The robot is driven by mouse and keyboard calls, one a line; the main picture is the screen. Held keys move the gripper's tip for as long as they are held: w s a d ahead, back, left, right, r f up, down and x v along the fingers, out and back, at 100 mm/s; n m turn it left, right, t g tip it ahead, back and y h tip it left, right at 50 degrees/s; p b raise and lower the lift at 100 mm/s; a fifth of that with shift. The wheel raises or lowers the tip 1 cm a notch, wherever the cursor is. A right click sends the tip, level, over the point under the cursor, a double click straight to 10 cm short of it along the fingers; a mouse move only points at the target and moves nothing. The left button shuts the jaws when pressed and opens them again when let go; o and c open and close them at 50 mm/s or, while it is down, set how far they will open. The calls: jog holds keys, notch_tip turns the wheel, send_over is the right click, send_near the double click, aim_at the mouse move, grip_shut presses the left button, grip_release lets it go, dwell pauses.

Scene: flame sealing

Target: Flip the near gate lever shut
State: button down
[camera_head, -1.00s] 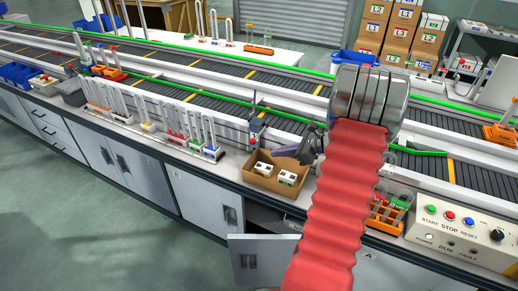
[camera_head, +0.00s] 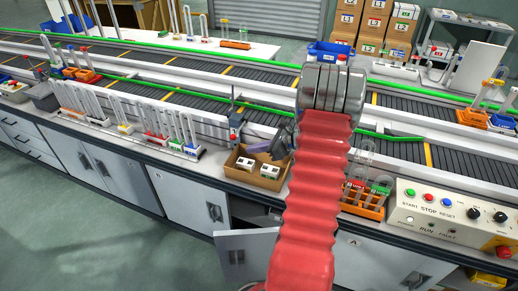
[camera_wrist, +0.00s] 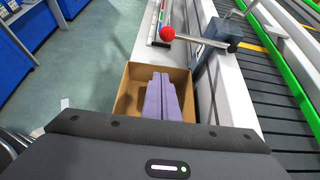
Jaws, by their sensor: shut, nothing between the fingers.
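The near gate lever has a red ball knob (camera_wrist: 167,33) on a thin rod, sticking out sideways from a grey post (camera_wrist: 205,62) at the near conveyor's edge. In the head view the red knob (camera_head: 233,137) sits low on the post, on the bench side. My gripper (camera_wrist: 159,80) shows as two purple-grey fingers closed together, with nothing between them. It is above the cardboard box, short of the knob and apart from it. In the head view the gripper (camera_head: 252,149) is just right of the lever; my red sleeved arm hides part of the conveyor behind it.
The open cardboard box (camera_head: 237,177) with white blocks stands on the bench under my gripper. Racks of tubes (camera_head: 158,143) stand to its left. An orange tube rack (camera_head: 365,205) and the control panel (camera_head: 450,208) are to the right. A cabinet door (camera_head: 245,252) hangs open below.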

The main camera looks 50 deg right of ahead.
jog(key=x, duration=0.5)
jog(key=shift+w+a+f, duration=0.1)
jog(key=shift+w, duration=0.05)
jog(key=shift+w+a+r, duration=0.1)
jog(key=shift+r, duration=0.9)
jog(key=shift+w+r, duration=0.15)
jog(key=shift+r, duration=0.9)
jog(key=shift+a+r, duration=0.1)
